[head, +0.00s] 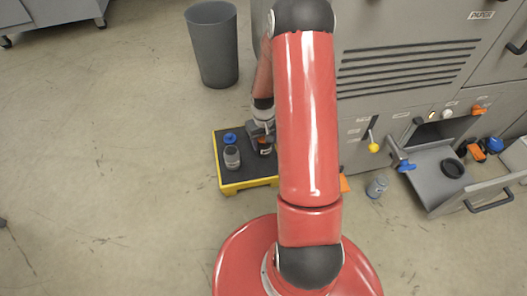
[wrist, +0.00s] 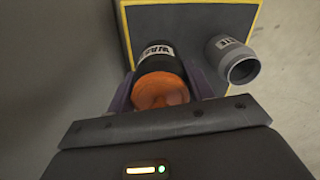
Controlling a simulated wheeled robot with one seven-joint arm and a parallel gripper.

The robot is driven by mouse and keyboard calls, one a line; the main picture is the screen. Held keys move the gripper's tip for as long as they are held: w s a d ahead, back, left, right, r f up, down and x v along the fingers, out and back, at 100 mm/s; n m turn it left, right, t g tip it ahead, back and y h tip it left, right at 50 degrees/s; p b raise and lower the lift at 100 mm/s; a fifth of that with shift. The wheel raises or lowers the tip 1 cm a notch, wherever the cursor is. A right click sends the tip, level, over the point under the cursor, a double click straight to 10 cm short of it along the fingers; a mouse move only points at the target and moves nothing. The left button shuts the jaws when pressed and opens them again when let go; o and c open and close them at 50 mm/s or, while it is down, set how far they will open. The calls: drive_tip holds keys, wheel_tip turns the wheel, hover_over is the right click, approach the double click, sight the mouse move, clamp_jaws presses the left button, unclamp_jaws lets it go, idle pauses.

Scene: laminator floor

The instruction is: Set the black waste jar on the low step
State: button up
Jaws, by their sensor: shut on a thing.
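The black waste jar (wrist: 155,60) has a white label, partly readable as "WA...", and an orange lid facing the wrist camera. My gripper (wrist: 160,90) is shut on it, with a finger on each side. In the head view the jar (head: 265,148) shows small and dark under my gripper (head: 262,135), partly hidden by my arm. It is over the right part of the low step (head: 248,184), which has a dark top and yellow edges. The step also shows in the wrist view (wrist: 185,20). I cannot tell whether the jar touches the step.
A grey labelled jar (head: 232,157) stands on the step, close right of the held jar in the wrist view (wrist: 235,60). A grey bin (head: 212,45) stands beyond; a clear jar (head: 377,186) is on the floor right, near an open drawer (head: 440,175).

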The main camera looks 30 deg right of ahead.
sight(264, 150)
drive_tip(key=shift+f+b, duration=0.5)
drive_tip(key=shift+f, duration=2.2)
drive_tip(key=shift+f, duration=0.15)
drive_tip(key=o, duration=1.2)
drive_tip(key=shift+c, duration=0.2)
